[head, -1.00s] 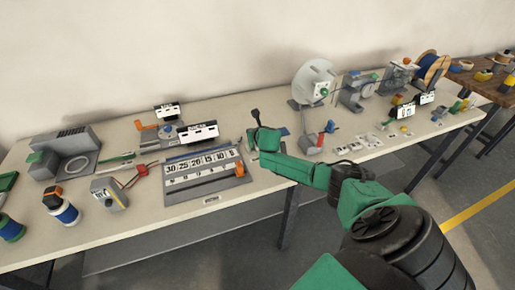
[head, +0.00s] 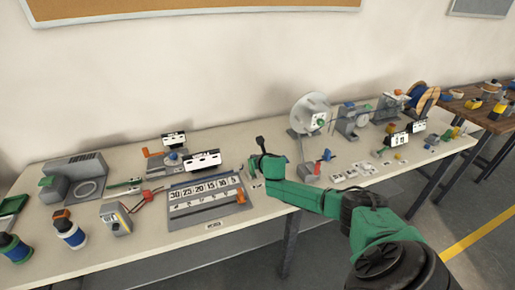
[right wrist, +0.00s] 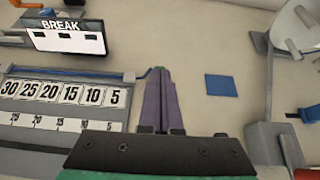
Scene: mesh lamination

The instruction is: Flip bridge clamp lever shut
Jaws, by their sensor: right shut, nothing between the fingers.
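My right gripper (head: 260,142) is held above the back of the table, behind and right of the numbered board (head: 207,225). In the right wrist view its purple fingers (right wrist: 160,75) are together and empty, over bare table. A small orange lever-like part (head: 241,196) stands at the board's right end. Another orange part (head: 153,154) belongs to the grey device behind the board. A third device, right of my gripper, has a red part (head: 317,169). I cannot tell which is the bridge clamp lever. My left gripper is not in view.
A sign reading BREAK (right wrist: 66,37) stands behind the board. A blue square (right wrist: 221,85) lies flat to the right of my fingers. A grey stand with a disc (head: 311,115) rises further right. Pliers with red handles (head: 140,200) lie left of the board.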

